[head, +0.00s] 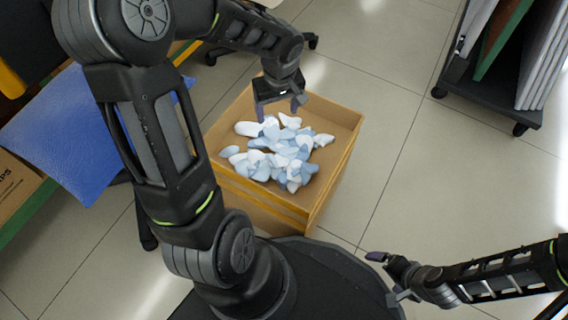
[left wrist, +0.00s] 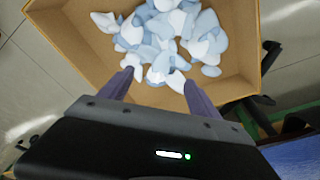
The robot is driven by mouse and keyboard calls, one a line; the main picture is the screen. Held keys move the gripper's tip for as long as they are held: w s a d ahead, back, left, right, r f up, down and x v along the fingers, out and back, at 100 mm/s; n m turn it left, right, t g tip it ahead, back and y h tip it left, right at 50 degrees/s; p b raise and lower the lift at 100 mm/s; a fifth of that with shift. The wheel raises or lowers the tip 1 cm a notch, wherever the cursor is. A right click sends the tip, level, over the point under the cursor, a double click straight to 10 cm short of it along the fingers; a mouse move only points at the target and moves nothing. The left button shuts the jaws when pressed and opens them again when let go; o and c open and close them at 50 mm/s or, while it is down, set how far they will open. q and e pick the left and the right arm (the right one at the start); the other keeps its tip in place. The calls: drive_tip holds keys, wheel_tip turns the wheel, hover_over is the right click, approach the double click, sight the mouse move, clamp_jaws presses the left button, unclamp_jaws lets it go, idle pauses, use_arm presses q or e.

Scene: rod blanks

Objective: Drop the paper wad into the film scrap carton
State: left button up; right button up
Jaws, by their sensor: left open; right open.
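The film scrap carton (head: 338,110) is an open tan box on the floor, with a heap of crumpled white and pale blue pieces (head: 275,152) inside. My left gripper (head: 278,110) is over the back part of the carton, pointing down, with its fingers apart. The left wrist view shows the carton (left wrist: 75,45) and the heap (left wrist: 170,30) beyond the spread fingers. Nothing is clearly held between them. I cannot tell which white piece, if any, is the paper wad. My right gripper (head: 386,277) is at the lower right, away from the carton, open and empty.
A blue sheet (head: 75,130) and a cardboard box (head: 18,195) are at the left. A black wheeled cart (head: 487,95) with upright panels stands at the upper right. Tiled floor (head: 375,130) is clear between carton and cart.

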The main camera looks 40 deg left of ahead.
use_arm(q)
drive_tip(key=shift+r, duration=0.1)
wheel_tip(320, 180, up, 8)
drive_tip(key=d+p, duration=0.1)
drive_tip(key=p, duration=0.2)
drive_tip(key=shift+s+f, duration=0.25)
drive_tip(key=shift+s, duration=0.1)
idle(0.6)
